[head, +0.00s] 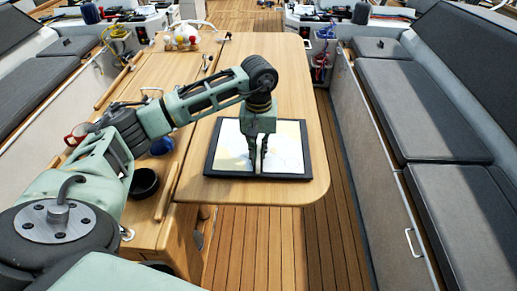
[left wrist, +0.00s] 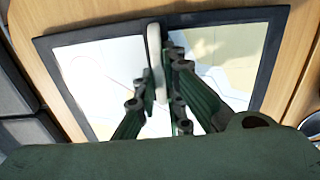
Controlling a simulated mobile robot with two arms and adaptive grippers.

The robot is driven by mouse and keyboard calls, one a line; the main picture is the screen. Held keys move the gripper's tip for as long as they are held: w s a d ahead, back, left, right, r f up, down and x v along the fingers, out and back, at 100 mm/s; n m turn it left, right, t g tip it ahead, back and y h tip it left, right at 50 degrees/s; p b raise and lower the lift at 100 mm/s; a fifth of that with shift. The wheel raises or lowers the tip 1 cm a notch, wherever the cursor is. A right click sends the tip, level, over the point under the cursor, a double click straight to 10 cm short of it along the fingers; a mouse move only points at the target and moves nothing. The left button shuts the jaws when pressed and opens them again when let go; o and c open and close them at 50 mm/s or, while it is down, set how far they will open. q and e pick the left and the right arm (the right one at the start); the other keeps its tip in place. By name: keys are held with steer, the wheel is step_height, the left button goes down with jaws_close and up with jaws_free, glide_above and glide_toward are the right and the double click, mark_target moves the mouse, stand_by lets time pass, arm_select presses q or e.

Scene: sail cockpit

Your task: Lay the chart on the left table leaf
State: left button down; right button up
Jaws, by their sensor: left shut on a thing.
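The chart (head: 228,146) is a flat pale sheet in a dark frame. It is over the near end of the wide table leaf (head: 290,85), right of the table's lengthwise seam. It looks flat on the wood or just above it; I cannot tell if there is a gap. My left gripper (head: 258,163) points down over the chart's middle. My right gripper is not in view.
Left of the seam are a dark bowl (head: 145,183), a blue item (head: 162,146), a red-and-white mug (head: 76,134) and a wooden rail (head: 166,192). Coloured round things (head: 183,38) stand at the far end. The leaf beyond the chart is clear. A cushioned bench (head: 425,110) is right.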

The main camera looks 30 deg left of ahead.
arm_select(q)
steer(key=shift+f+b, duration=0.3)
steer(key=shift+f, duration=0.05)
steer(key=c, duration=1.9)
jaws_free()
steer(key=shift+o, duration=0.3)
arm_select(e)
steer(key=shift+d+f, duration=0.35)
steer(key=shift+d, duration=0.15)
arm_select(q)
steer(key=shift+r, duration=0.1)
steer(key=shift+r+p, duration=0.55)
steer(key=shift+p, duration=0.1)
step_height(320, 180, up, 3)
steer(key=shift+b, duration=1.15)
step_height(320, 180, up, 9)
steer(key=b, duration=0.1)
steer(key=shift+f, duration=0.2)
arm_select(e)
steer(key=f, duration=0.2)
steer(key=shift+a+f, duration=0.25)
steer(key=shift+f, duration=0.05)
